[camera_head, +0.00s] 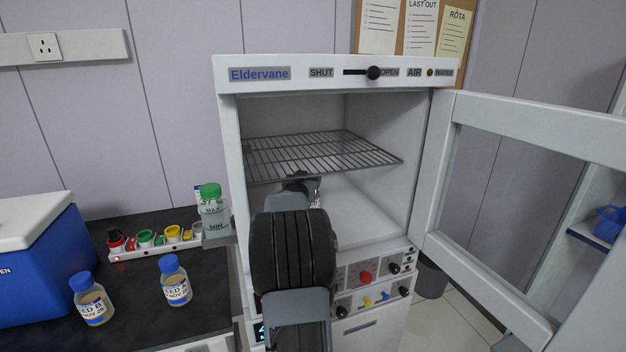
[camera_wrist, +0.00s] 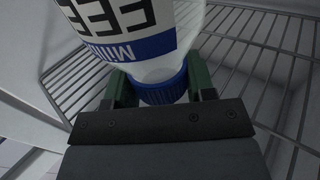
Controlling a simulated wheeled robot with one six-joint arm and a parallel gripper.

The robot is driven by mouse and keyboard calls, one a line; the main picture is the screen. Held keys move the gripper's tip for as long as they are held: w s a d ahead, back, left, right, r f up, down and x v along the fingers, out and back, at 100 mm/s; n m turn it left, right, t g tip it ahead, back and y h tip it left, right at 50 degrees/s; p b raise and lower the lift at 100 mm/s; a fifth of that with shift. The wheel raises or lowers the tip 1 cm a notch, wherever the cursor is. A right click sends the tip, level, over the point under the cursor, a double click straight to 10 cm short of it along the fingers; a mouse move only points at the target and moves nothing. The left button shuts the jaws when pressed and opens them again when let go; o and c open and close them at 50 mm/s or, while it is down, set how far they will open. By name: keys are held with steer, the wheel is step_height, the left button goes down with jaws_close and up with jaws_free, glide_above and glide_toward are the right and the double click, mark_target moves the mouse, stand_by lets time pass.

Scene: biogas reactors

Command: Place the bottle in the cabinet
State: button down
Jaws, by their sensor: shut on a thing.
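The bottle (camera_wrist: 140,40) has a blue cap (camera_wrist: 162,92) and a white label with black letters and a blue band. It fills the upper middle of the wrist view. My gripper (camera_wrist: 160,85) is shut on it at the cap, one green finger on each side. In the head view, my gripper (camera_head: 302,182) reaches into the open white cabinet (camera_head: 228,150), around the front of its wire shelf (camera_head: 320,155). My arm hides most of the bottle there. Shelf bars show behind the bottle in the wrist view; I cannot tell whether they touch.
The cabinet door (camera_head: 490,110) stands wide open to the right. The shelf looks bare. On the dark bench (camera_head: 215,290) at left are two blue-capped bottles (camera_head: 175,282) (camera_head: 92,300), a green-capped bottle (camera_head: 213,212), a row of coloured caps (camera_head: 150,243) and a blue cooler box (camera_head: 40,260).

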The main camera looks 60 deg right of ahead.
steer(key=d, duration=0.1)
steer(key=d+f+b, duration=0.1)
steer(key=w+d, duration=0.1)
steer(key=shift+d+f, duration=0.2)
steer(key=shift+d, duration=0.05)
steer(key=shift+s+f, duration=0.1)
steer(key=shift+f+b, duration=0.15)
steer(key=shift+b, duration=0.15)
steer(key=shift+c, duration=2.4)
jaws_free()
